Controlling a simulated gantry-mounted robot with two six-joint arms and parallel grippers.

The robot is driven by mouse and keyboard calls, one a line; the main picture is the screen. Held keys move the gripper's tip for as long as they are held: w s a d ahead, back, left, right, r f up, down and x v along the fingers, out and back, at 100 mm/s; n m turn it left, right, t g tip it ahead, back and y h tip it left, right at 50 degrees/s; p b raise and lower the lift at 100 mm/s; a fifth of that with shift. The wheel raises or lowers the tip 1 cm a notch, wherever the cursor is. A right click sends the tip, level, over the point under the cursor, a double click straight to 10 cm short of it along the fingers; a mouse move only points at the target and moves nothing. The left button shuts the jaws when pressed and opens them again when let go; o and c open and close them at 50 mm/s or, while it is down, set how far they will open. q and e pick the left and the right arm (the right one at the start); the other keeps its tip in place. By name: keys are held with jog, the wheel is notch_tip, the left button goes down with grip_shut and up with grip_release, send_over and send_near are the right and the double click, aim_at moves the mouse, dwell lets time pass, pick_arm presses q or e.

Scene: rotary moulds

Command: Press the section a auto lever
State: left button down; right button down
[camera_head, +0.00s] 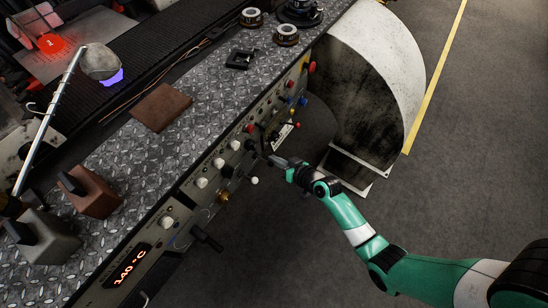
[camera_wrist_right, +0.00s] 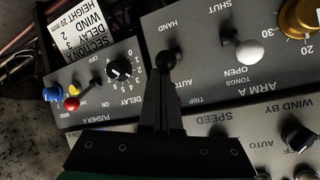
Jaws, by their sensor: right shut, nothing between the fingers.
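A black ball-topped lever (camera_wrist_right: 168,60) stands on a dark panel marked HAND, AUTO and TRIP in the right wrist view. A white tag (camera_wrist_right: 88,25) reading SECTION A lies to its left. My right gripper (camera_wrist_right: 161,98) is shut and empty, its fingertips just below the ball in the picture. I cannot tell whether they touch it. In the head view my right gripper (camera_head: 274,160) is at the front of the control panel (camera_head: 185,200). The lever is too small to make out there. My left gripper is not in view.
Near the lever are a white-ball lever (camera_wrist_right: 249,53), a brass knob (camera_wrist_right: 300,18), a black delay dial (camera_wrist_right: 119,70) and a red button (camera_wrist_right: 72,104). A large worn metal drum (camera_head: 375,70) stands beyond the panel. Dark floor (camera_head: 330,240) lies open in front.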

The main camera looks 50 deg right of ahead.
notch_tip(320, 180, down, 7)
jog(key=b, duration=0.5)
jog(key=shift+s+d, duration=0.15)
jog(key=shift+s, duration=0.3)
jog(key=shift+r, duration=0.1)
notch_tip(320, 180, up, 5)
jog(key=d+p, duration=0.2)
jog(key=s+f, duration=0.3)
jog(key=s, duration=0.5)
jog(key=shift+s+f, duration=0.25)
jog(key=shift+f, duration=0.1)
